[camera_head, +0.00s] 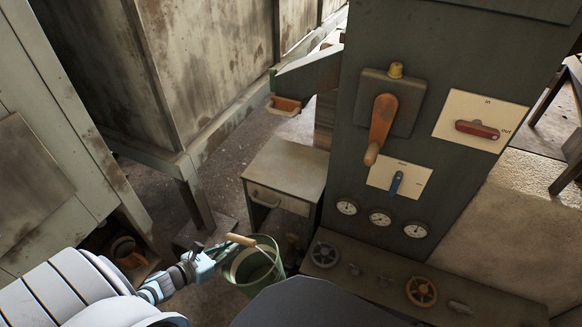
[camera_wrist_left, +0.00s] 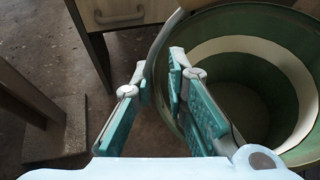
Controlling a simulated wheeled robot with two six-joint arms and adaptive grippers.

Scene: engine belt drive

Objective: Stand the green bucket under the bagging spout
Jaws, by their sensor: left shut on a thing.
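The green bucket (camera_head: 254,268) is at the lower middle of the head view, open end up, with a pale wooden grip (camera_head: 241,240) on its wire handle. My left gripper (camera_head: 222,253) is at the bucket's left rim, shut on the handle. In the left wrist view the fingers (camera_wrist_left: 160,78) close around the grey handle (camera_wrist_left: 159,42), beside the bucket (camera_wrist_left: 232,97), which looks empty with a pale band inside. The floor contact under the bucket is hidden. A grey-green spout (camera_head: 312,74) with an orange-brown end juts left from the machine. My right gripper is not in view.
A small cabinet (camera_head: 288,174) with a drawer stands below the spout and behind the bucket. The machine panel (camera_head: 405,150) with levers and gauges and a ledge (camera_head: 380,285) with valve wheels rise to the right. A wooden bin (camera_head: 200,60) stands at the left.

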